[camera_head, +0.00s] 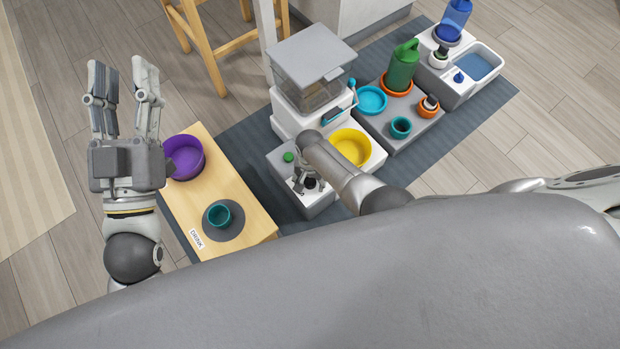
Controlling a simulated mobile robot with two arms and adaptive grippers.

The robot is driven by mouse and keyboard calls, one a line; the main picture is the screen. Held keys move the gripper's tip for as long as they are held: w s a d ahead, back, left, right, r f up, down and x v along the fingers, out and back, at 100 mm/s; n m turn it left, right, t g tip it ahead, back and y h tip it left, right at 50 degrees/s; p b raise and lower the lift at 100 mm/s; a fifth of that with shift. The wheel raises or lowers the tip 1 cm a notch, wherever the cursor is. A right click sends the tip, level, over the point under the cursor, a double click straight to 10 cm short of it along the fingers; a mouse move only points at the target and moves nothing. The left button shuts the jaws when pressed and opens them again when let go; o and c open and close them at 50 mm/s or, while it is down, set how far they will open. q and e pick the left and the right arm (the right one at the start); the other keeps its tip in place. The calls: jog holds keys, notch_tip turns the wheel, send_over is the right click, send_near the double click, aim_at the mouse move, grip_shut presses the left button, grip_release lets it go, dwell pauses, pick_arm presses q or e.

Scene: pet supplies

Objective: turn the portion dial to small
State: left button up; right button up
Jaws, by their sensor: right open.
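The feeder (309,58) has a grey lid, a clear hopper and a white base. In front of it stands a low grey and white unit (282,170) with a green button (288,157) on top. A small dark knob (311,183), which looks like the portion dial, sits near its front corner. My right gripper (309,184) is open, pointing down over the knob, with its fingers close around it. I cannot tell whether they touch. The gripper hides part of the knob, and the dial's marks cannot be read. My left gripper (124,80) is open, empty and raised at the left.
A yellow bowl (350,146) sits just right of my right gripper.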

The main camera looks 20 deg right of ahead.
jog(key=c, duration=1)
jog(key=shift+c, duration=0.2)
